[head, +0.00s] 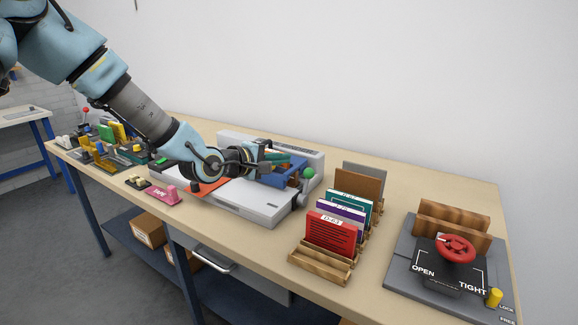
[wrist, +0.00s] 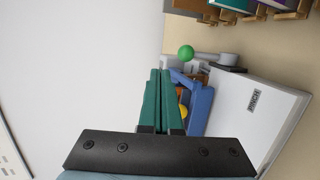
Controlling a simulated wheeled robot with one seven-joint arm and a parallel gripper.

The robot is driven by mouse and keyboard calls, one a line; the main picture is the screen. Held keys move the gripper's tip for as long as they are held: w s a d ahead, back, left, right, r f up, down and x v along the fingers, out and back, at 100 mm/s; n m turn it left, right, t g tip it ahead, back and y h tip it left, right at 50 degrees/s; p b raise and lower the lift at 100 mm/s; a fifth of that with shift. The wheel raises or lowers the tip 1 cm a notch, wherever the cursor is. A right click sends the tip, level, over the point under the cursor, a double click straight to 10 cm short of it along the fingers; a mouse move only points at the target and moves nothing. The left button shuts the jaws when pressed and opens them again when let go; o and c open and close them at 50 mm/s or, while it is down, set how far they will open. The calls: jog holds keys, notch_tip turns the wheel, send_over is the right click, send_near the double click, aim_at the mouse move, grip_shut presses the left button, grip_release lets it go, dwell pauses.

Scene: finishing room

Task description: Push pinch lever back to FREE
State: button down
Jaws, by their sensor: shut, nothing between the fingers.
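My gripper (head: 280,158) is over the white machine (head: 245,199) in the middle of the bench. In the wrist view its two green fingers (wrist: 158,75) lie side by side, shut and empty. Beside them is a blue frame (wrist: 201,105), which also shows in the head view (head: 281,180). A lever with a green ball knob (head: 308,173) stands at the machine's right end; the knob (wrist: 186,53) is just past the fingertips. I cannot tell whether the fingers touch the lever.
A wooden rack (head: 320,266) with coloured cards stands right of the machine. A grey press board (head: 405,265) with a red handwheel (head: 456,249) is farther right. Small coloured items and a pink TAPE block (head: 165,195) lie left. A white wall (head: 370,80) rises behind the bench.

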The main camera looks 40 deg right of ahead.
jog(key=shift+a+r, duration=0.8)
jog(key=shift+a, duration=0.25)
jog(key=shift+a+r, duration=0.75)
jog(key=shift+a, duration=0.3)
jog(key=w+a+f+m+t+y, duration=0.1)
jog(key=w+a+f+y, duration=0.25)
jog(key=a, duration=0.45)
jog(key=w+a+f+t+y, duration=0.1)
jog(key=w+a+f+y, duration=0.2)
jog(key=a, duration=0.6)
jog(key=w+a+f+m+t+y, duration=0.1)
jog(key=w+a+f+t+y, duration=0.2)
jog(key=a, duration=0.5)
jog(key=s+a+r+g+y, duration=0.1)
jog(key=s+a+g+y, duration=0.1)
jog(key=a, duration=1)
jog(key=s+a+r+g+y, duration=0.1)
jog(key=s+a, duration=0.4)
jog(key=a, duration=0.7)
jog(key=shift+s+a+r+g+y, duration=0.2)
jog(key=shift+r+g+y, duration=0.3)
jog(key=shift+y, duration=0.55)
jog(key=shift+w, duration=0.1)
